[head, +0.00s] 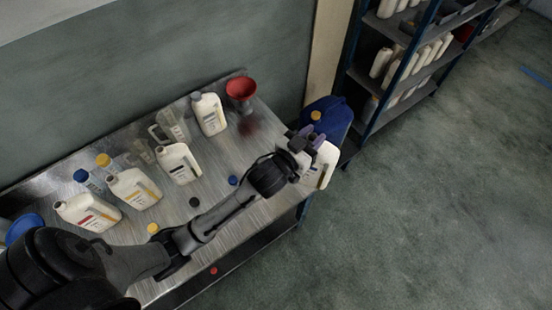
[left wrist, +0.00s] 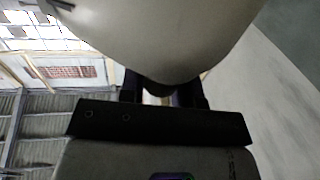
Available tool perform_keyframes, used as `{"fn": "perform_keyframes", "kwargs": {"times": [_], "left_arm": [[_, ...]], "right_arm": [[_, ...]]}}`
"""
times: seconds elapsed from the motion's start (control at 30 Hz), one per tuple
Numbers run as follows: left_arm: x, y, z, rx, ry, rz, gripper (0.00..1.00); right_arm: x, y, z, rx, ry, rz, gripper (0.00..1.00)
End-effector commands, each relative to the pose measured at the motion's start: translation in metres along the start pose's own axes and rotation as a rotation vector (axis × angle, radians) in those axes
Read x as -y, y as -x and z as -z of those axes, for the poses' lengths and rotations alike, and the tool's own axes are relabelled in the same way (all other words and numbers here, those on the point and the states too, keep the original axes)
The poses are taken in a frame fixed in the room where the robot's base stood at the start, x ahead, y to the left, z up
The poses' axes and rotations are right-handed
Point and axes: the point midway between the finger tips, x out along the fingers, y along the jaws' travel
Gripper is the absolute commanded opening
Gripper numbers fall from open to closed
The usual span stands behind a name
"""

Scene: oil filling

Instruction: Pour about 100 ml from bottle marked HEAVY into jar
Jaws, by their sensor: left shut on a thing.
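My left gripper (head: 310,142) is shut on a white bottle (head: 322,166) at the right end of the bench. The bottle fills the top of the left wrist view (left wrist: 165,35); its label marking cannot be read. A clear jar with a handle (head: 172,127) stands near the wall, behind an uncapped white bottle (head: 179,163). I cannot tell which is marked HEAVY. My right gripper is not in view.
A red funnel (head: 241,89) stands at the bench's back right. Loose caps, blue (head: 232,181), black (head: 194,202) and yellow (head: 153,229), lie on the metal bench (head: 205,190). A blue drum (head: 331,113) stands beyond its right end. Shelves (head: 378,82) are farther right.

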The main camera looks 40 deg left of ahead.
Motion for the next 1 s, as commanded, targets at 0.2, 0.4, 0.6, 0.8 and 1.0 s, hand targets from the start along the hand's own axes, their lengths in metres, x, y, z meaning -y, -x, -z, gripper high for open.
{"fn": "perform_keyframes", "kwargs": {"times": [0.2,0.4,0.6,0.8,1.0], "left_arm": [[0.009,-0.013,-0.041,-0.003,-0.006,-0.056,0.00],[0.019,-0.015,-0.088,-0.004,-0.005,-0.135,0.00],[0.027,-0.011,-0.121,-0.001,0.000,-0.199,0.00],[0.031,-0.006,-0.138,0.002,0.003,-0.235,0.00],[0.033,-0.005,-0.142,0.002,0.005,-0.246,0.00]], "right_arm": [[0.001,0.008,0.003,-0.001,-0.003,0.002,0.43],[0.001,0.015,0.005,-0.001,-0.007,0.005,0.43],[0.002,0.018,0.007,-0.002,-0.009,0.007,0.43],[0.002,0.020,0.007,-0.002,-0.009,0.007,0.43],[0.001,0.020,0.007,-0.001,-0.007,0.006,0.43]]}}
